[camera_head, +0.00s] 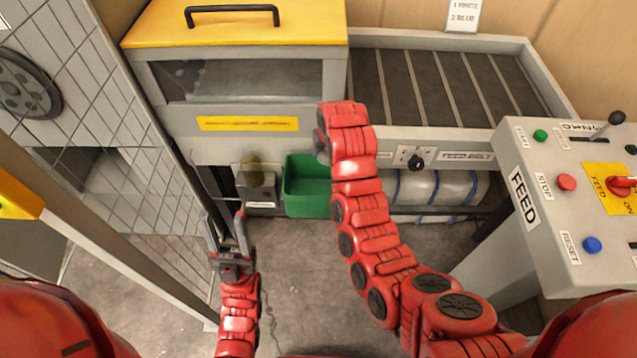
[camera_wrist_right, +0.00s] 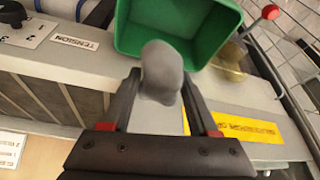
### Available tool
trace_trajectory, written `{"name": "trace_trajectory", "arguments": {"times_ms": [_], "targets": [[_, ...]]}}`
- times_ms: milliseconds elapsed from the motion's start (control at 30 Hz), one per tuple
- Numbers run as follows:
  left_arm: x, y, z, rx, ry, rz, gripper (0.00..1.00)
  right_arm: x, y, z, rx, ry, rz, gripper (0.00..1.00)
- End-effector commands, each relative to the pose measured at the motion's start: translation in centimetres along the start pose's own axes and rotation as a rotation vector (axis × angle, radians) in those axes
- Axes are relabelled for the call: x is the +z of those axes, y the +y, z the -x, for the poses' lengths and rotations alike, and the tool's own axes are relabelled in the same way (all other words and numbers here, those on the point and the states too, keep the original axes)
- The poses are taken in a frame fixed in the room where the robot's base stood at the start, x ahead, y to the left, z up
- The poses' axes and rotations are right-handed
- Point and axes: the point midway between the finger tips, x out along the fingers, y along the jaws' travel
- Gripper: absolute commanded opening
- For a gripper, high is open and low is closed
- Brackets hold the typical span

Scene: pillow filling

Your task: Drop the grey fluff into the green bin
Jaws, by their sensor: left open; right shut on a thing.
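The green bin (camera_head: 307,186) stands on the floor below the yellow-topped machine, and its open top shows in the right wrist view (camera_wrist_right: 178,22). My right gripper (camera_wrist_right: 162,105) is shut on the grey fluff (camera_wrist_right: 162,72), a smooth rounded grey lump. In the right wrist view the fluff overlaps the near edge of the bin's opening; its height above the bin is hard to tell. In the head view the fluff (camera_head: 321,146) shows only as a small grey patch beside my right wrist. My left gripper (camera_head: 228,235) is open and empty, low at the left of the bin.
The yellow-topped machine (camera_head: 235,30) stands behind the bin. A slatted conveyor (camera_head: 450,85) is to its right, with wrapped rolls (camera_head: 430,188) below. A control panel (camera_head: 575,185) stands at the right, and a wire mesh guard (camera_head: 110,120) at the left. Bare floor lies in front.

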Motion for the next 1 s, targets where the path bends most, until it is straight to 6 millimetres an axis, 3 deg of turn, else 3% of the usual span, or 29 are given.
{"name": "trace_trajectory", "arguments": {"times_ms": [233, 700, 967, 1000], "targets": [[0.0, 0.0, -0.1, 0.000, 0.000, 0.000, 0.50, 0.2, -0.8, -0.5, -0.009, 0.002, 0.025, 0.07], [0.2, 0.1, 1.3, 0.000, 0.000, 0.000, 0.50, 2.1, -0.8, -5.1, -0.009, 0.001, 0.023, 0.07], [0.2, 0.1, 1.2, 0.000, 0.000, 0.000, 0.50, 2.1, -0.8, -5.3, -0.009, 0.002, 0.023, 0.07], [0.2, 0.1, 1.2, 0.000, 0.000, 0.000, 0.50, 2.1, -0.8, -5.3, -0.009, 0.002, 0.023, 0.64]]}}
